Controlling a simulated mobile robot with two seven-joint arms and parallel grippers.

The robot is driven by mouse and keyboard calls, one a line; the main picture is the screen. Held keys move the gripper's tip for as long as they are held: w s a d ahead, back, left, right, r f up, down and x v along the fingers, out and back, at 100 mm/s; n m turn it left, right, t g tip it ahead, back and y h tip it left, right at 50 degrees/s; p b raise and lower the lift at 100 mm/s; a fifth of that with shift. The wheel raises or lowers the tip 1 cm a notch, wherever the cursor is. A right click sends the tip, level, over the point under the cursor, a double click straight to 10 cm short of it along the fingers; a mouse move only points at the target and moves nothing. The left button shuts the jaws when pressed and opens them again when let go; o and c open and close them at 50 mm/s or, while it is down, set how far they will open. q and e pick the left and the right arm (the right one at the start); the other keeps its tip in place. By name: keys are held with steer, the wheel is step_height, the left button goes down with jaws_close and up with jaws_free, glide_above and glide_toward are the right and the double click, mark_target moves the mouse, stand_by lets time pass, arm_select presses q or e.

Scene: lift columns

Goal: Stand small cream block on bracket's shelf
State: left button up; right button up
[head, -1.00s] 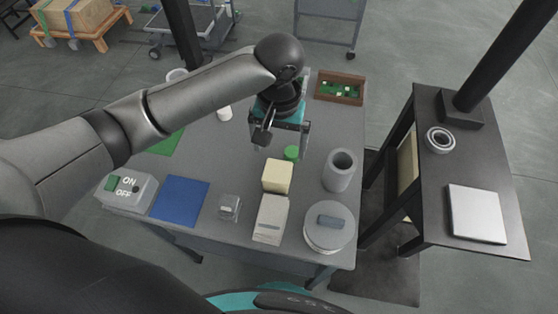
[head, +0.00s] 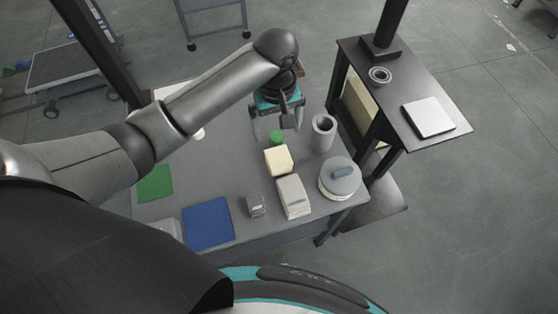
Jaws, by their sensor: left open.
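A small cream block (head: 278,160) sits on the grey table (head: 182,187), just behind a light grey box-like piece (head: 293,196). A small grey metal piece (head: 256,205) stands to the left of that box. I cannot tell which of these, if any, is the bracket, and I make out no clear shelf. My left gripper (head: 277,126) is open and empty, pointing down beyond the cream block. A green round piece (head: 277,138) shows between its fingers and the block. My right gripper is not in view.
A grey cylinder (head: 322,134) and a round lidded canister (head: 340,180) stand on the table's right. Blue (head: 208,223) and green (head: 154,184) mats lie at left. A dark side table (head: 410,85) with a ring (head: 380,76) and a silver plate (head: 429,119) stands at right.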

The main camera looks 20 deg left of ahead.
arm_select(q)
steer(key=b, duration=0.2)
glide_above(278, 156)
step_height(278, 156, down, 8)
steer(key=shift+f, duration=0.15)
step_height(278, 156, down, 5)
steer(key=shift+d+f+b, duration=0.1)
steer(key=shift+f+b, duration=0.1)
steer(key=shift+b, duration=0.45)
steer(key=shift+f, duration=0.25)
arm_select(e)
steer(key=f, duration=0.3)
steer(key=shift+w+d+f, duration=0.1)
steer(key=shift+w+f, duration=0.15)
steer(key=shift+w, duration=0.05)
arm_select(q)
steer(key=shift+c, duration=0.2)
steer(key=c, duration=0.9)
jaws_close()
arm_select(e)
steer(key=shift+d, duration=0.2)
arm_select(q)
steer(key=shift+r, duration=0.2)
